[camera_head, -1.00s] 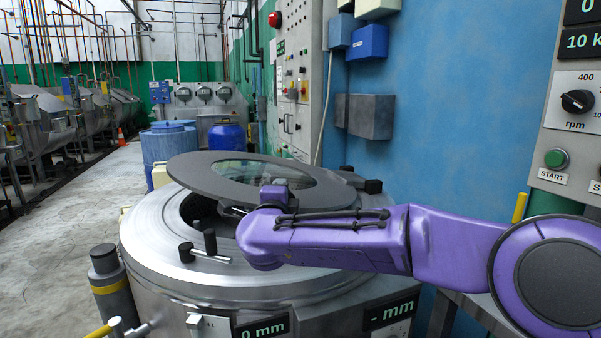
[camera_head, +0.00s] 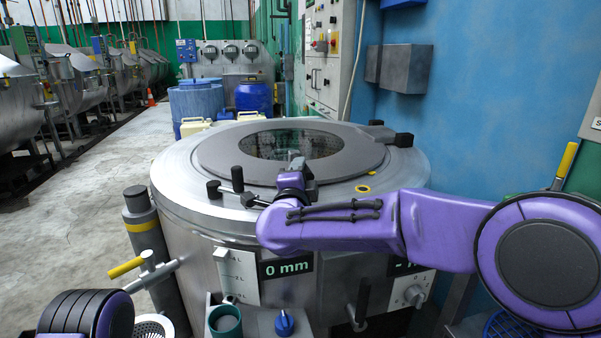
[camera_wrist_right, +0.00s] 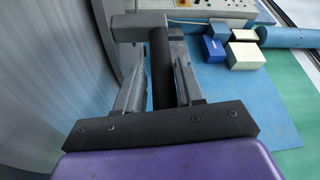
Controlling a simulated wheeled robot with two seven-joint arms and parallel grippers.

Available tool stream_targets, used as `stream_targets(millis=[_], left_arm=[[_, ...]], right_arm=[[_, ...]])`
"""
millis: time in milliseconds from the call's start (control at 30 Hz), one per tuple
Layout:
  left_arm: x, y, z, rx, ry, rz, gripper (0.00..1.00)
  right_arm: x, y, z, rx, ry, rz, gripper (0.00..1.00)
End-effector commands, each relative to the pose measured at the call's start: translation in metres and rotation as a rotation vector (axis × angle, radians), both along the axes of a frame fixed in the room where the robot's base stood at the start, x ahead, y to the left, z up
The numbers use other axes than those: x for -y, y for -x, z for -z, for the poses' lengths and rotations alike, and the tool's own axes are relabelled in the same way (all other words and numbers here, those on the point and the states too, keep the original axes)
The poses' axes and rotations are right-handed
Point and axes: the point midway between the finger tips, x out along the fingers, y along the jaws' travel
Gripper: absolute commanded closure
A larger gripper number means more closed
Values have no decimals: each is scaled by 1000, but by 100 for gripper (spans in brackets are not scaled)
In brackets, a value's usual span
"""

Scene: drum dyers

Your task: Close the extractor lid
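The extractor lid (camera_head: 225,156) is a dark grey ring with a round glass pane (camera_head: 290,145). It lies flat, or nearly so, over the top of the steel extractor drum (camera_head: 190,205), with its hinge (camera_head: 382,135) at the back right. My right gripper (camera_head: 298,164) is at the lid's front edge. In the right wrist view, its fingers (camera_wrist_right: 160,75) stand on both sides of a dark handle bar (camera_wrist_right: 161,65) and appear closed on it. A purple part of my left arm shows at the lower left; its gripper is out of view.
A black-knobbed latch (camera_head: 237,180) stands on the drum's front rim. A yellow-handled valve (camera_head: 127,267) and a grey post (camera_head: 140,215) are at its left. Blue barrels (camera_head: 253,97) stand behind.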

Motion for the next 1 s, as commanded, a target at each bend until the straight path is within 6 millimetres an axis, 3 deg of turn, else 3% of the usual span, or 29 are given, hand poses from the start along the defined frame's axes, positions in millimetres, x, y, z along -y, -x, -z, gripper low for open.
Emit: stream_targets(millis=[33, 533, 900, 1000], left_arm=[[0, 0, 1, 0, 0, 0, 54], [0, 0, 0, 0, 0, 0, 54], [0, 0, -3, 0, 0, 0, 54], [0, 0, -4, 0, 0, 0, 54]], right_arm=[[-1, 1, 9, -14, 4, -3, 48], [-3, 6, 4, -5, 2, -4, 47], [-18, 84, 11, -6, 5, -6, 47], [-20, 97, 13, -8, 4, -4, 47]])
